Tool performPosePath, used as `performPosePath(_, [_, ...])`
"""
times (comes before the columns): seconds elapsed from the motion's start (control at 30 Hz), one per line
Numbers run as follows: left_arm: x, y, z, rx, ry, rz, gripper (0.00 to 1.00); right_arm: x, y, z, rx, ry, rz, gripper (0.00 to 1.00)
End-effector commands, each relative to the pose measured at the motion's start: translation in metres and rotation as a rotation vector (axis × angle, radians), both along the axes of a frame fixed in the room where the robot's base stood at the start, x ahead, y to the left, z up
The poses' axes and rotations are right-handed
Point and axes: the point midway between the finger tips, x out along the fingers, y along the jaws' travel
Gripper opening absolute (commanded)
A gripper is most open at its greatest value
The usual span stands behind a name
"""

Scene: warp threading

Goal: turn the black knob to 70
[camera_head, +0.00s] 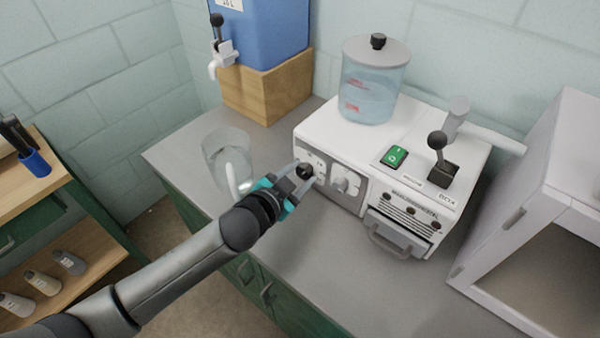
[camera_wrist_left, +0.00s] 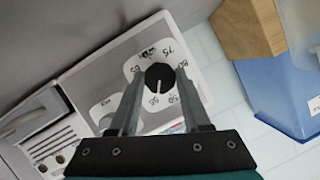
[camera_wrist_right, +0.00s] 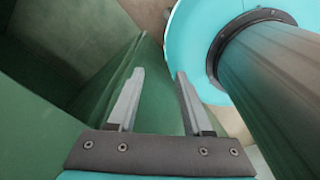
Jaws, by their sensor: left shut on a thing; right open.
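The black knob (camera_head: 305,171) is on the grey front panel of a white machine (camera_head: 342,150). In the left wrist view the black knob (camera_wrist_left: 159,74) sits on a white dial plate (camera_wrist_left: 140,66) with printed numbers around it. A white pointer line on the knob faces down in that picture; the nearest number is hard to read, while 75 shows near the plate's upper edge. My left gripper (camera_head: 298,177) is shut on the knob, one finger on each side. My right gripper (camera_wrist_right: 156,75) shows only in its own wrist view, open and empty beside green panels.
A grey knob (camera_head: 347,184) is right of the black one. A clear glass (camera_head: 226,152) stands on the counter near my left gripper. A water tank (camera_head: 374,85), a green switch (camera_head: 394,156) and a lever (camera_head: 437,150) top the machine. A white open box (camera_head: 545,190) stands right.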

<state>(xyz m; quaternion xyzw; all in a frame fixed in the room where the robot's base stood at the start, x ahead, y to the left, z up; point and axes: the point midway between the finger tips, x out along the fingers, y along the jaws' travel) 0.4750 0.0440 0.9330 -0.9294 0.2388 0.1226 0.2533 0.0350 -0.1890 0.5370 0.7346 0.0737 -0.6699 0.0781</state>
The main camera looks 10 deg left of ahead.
Motion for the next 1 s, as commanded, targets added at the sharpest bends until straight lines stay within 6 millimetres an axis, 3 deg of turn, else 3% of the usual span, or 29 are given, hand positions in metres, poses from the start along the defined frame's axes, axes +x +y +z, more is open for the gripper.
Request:
performPosePath(0.23, [-0.001,0.0,-0.001,0.0,0.002,0.0,0.0,0.0,0.0,0.0,0.0,0.0,0.0,0.5])
performPosePath(0.27, [-0.001,0.0,-0.001,-0.001,0.002,-0.001,0.51,0.0,0.0,0.0,0.0,0.0,0.0,0.5])
performPosePath(0.5, [0.0,0.0,-0.001,0.0,0.002,0.0,0.78,0.0,0.0,0.0,0.0,0.0,0.0,0.5])
performPosePath(0.8, [-0.002,0.001,0.001,-0.002,0.001,0.0,0.78,0.0,0.0,0.0,0.0,0.0,0.0,0.5])
performPosePath(1.0, [-0.02,0.009,0.008,-0.001,0.003,0.0,0.78,0.0,0.0,0.005,0.0,0.0,0.0,0.5])
